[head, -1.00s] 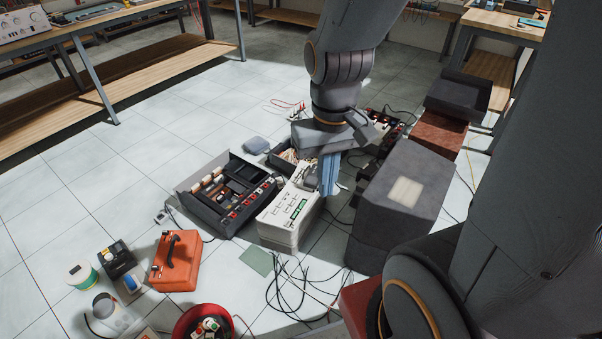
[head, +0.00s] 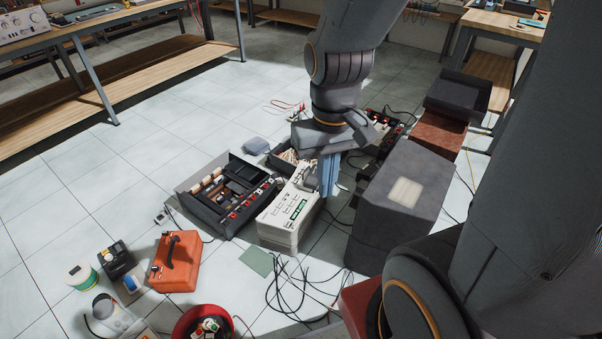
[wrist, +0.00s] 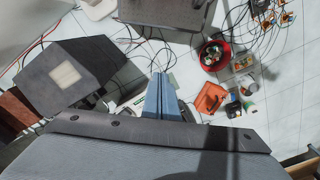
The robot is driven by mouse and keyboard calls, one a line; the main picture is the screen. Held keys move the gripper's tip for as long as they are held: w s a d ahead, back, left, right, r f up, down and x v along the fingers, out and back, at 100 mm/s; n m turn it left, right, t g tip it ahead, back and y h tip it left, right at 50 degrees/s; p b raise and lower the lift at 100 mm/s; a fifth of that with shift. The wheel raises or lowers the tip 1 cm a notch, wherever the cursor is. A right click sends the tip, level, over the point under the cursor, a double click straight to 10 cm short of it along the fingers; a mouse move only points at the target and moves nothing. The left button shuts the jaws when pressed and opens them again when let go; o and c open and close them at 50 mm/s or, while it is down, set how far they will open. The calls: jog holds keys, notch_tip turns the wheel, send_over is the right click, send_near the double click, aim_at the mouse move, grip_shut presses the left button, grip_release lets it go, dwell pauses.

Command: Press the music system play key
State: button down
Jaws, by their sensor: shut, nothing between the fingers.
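A white boxy unit with dark markings and a small green display (head: 287,216) sits on the tiled floor; it looks like the music system. I cannot make out which key is play. My gripper (head: 328,192) is shut and empty, with its blue fingers pointing down at the unit's right side. From the head view I cannot tell whether the fingertips touch it. In the wrist view the shut blue fingers (wrist: 160,80) stand in the middle, and the gripper body hides most of what lies below them.
A black unit with red buttons (head: 230,195) stands left of the white one. A large grey box (head: 400,190) stands close on the right. Loose black cables (head: 290,285), an orange case (head: 175,262) and a red bowl (head: 190,325) lie nearer.

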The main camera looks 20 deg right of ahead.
jog(key=t+h+b, duration=0.6)
jog(key=t+b, duration=0.1)
jog(key=b, duration=3)
send_over(300, 173)
notch_tip(300, 173, down, 50)
jog(key=shift+n, duration=0.3)
jog(key=shift+f+b, duration=2.1)
jog(key=shift+f, duration=2.25)
jog(key=shift+f, duration=0.45)
